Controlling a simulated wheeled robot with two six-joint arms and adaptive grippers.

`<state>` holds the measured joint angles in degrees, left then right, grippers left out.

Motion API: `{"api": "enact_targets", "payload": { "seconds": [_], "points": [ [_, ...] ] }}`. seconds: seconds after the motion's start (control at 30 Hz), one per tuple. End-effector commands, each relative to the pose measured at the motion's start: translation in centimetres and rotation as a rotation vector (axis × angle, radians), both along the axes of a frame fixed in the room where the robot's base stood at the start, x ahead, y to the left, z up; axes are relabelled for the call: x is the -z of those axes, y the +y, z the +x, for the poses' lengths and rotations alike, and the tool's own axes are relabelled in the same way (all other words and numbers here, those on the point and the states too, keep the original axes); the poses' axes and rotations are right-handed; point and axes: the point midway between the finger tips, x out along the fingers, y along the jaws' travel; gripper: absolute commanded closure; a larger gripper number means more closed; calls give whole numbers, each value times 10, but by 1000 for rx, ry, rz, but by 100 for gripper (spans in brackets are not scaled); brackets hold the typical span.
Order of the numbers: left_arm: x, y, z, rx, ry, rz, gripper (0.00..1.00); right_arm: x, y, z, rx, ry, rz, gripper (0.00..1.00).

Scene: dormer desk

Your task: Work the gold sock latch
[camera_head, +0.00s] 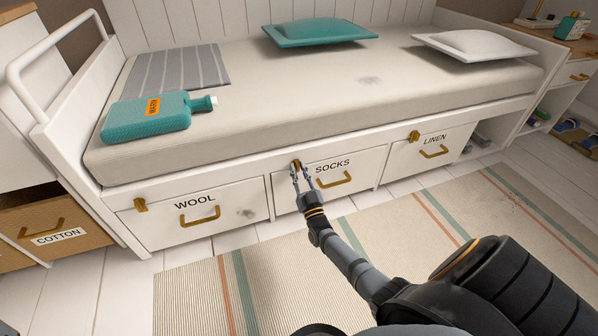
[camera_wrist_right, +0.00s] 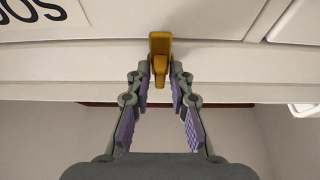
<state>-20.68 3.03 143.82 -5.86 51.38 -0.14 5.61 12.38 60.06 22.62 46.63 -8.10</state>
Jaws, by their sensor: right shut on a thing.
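The gold sock latch (camera_head: 296,162) sits at the top left of the SOCKS drawer (camera_head: 357,171), on the white bed frame. My right gripper (camera_head: 301,174) reaches up to it from the front and is shut on it. In the right wrist view the latch (camera_wrist_right: 160,46) stands between the two fingertips (camera_wrist_right: 160,80), with its lower end in the grip and its upper part clear. The SOCKS drawer looks shut.
The shut WOOL drawer (camera_head: 166,226) and LINEN drawer (camera_head: 407,158), each with a gold latch, flank the SOCKS drawer. An open COTTON drawer (camera_head: 75,220) juts out at left. A teal bottle (camera_head: 150,122) lies on the bed. A striped rug (camera_head: 300,262) covers the floor in front.

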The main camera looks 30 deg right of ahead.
Motion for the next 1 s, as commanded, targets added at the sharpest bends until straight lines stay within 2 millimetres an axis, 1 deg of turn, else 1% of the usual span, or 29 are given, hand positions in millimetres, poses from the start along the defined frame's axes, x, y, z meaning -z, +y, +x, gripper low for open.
{"api": "enact_targets", "payload": {
  "seconds": [0.03, 0.07, 0.1, 0.17, 0.43, 0.53, 0.67, 0.8, 0.9, 1.0],
  "points": [
    [0, 0, 0, 0, 0, -1, 100, 1, 0, 0, 0, 2, 1, 100],
    [0, 0, 0, 0, 0, -1, 100, 1, 0, 0, 0, 2, 1, 78],
    [0, 0, 0, 0, 0, 0, 100, 1, 0, 0, 0, 2, 1, 73],
    [0, 0, 0, 0, 0, 0, 100, 1, 0, 0, 0, 2, 0, 66],
    [0, -2, 1, 4, 1, 11, 100, 1, 0, -1, 0, 1, 0, 66],
    [0, -2, 1, 4, 1, 11, 100, 4, 2, -8, -1, 2, 0, 66],
    [0, -1, 0, 3, 1, 9, 100, 15, 8, -31, -1, 6, 1, 66],
    [0, -1, 0, 3, 1, 8, 100, 28, 16, -63, -1, 5, 1, 66],
    [0, -1, 0, 3, 1, 7, 100, 36, 20, -82, 0, 4, 1, 66],
    [0, -1, 0, 3, 1, 7, 100, 42, 24, -97, 0, 4, 1, 66]
  ]
}}
